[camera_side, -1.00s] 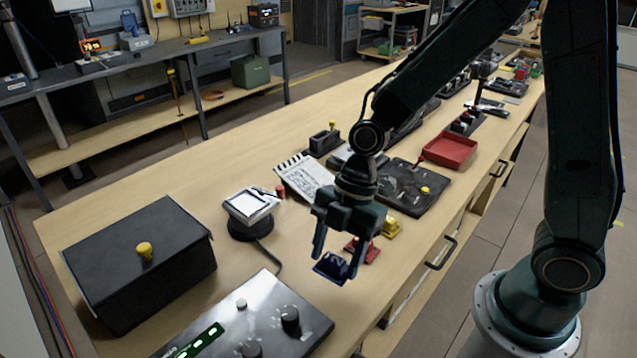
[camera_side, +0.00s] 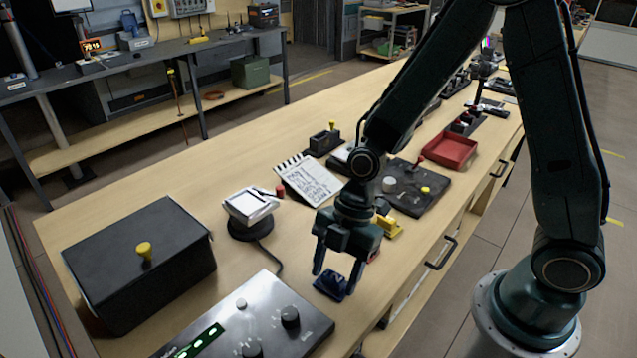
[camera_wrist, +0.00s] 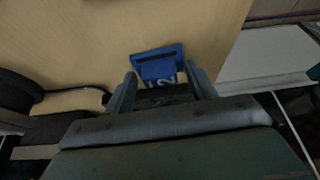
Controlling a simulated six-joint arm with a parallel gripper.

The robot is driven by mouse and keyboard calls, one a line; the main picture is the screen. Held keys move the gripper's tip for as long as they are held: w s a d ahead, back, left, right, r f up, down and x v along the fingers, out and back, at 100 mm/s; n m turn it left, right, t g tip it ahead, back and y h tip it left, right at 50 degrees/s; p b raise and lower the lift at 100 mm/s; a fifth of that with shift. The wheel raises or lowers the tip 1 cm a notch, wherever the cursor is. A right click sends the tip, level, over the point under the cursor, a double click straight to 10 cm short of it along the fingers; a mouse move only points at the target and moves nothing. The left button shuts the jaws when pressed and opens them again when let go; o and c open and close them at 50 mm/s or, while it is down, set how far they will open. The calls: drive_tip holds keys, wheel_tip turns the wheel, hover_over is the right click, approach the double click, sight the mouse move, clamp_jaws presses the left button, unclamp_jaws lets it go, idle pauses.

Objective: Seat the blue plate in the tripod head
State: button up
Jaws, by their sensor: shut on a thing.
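The blue plate (camera_side: 329,285) is between the fingers of my gripper (camera_side: 336,283), low over the front part of the bench. I cannot tell whether it touches the bench top. In the wrist view the blue plate (camera_wrist: 158,63) shows white marks and sits between the two fingertips (camera_wrist: 163,80), which are shut on it. A black round stand with a tilted white square top (camera_side: 250,206) is to the left of my gripper; I cannot tell whether this is the tripod head.
A yellow plate (camera_side: 388,228) is right behind my gripper, with a red one mostly hidden. A dark control panel (camera_side: 270,318) lies in front, a black box (camera_side: 140,258) at left. A notepad (camera_side: 308,180), a dark board (camera_side: 412,196) and a red tray (camera_side: 449,150) lie behind.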

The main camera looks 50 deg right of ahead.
drive_tip(key=o, duration=1)
drive_tip(key=v, duration=1.3)
drive_tip(key=shift+r, duration=0.35)
